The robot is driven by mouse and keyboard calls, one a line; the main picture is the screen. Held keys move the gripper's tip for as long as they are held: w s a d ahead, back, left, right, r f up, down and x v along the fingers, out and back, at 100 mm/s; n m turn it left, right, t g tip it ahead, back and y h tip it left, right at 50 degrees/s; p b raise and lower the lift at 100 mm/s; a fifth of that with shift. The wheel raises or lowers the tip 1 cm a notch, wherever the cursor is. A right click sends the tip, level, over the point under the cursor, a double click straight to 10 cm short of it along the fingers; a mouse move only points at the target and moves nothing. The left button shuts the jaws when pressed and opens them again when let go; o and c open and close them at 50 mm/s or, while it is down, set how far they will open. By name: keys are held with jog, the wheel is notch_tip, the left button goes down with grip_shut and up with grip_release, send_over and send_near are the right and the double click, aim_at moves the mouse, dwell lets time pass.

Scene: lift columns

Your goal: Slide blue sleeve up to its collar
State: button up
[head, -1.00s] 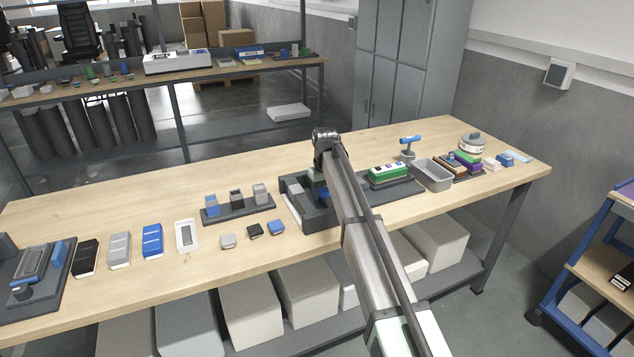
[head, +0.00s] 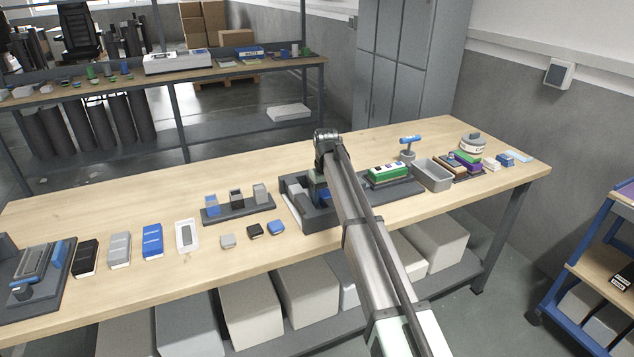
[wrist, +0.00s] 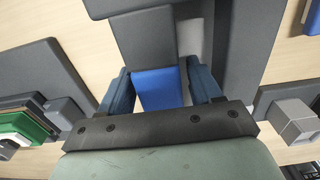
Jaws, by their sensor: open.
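The blue sleeve (wrist: 158,88) shows in the wrist view as a plain blue block between my fingers. A dark grey block (wrist: 148,38) lies right beyond it; I cannot tell if that is the collar. My gripper (wrist: 160,76) is open, with one dark blue finger on each side of the sleeve. A small gap shows on at least one side; contact is unclear. In the head view, my gripper is down inside the dark grey fixture (head: 318,218), and my arm hides most of the sleeve and column there.
Left of the fixture is a rack (head: 238,214) with several small columns, and loose small blocks (head: 255,230) lie in front. To the right are a green-topped block (head: 388,174) on a dark base and a grey bin (head: 433,175). The table's back strip is clear.

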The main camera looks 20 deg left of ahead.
jog(key=shift+r, duration=0.15)
jog(key=shift+r, duration=3.35)
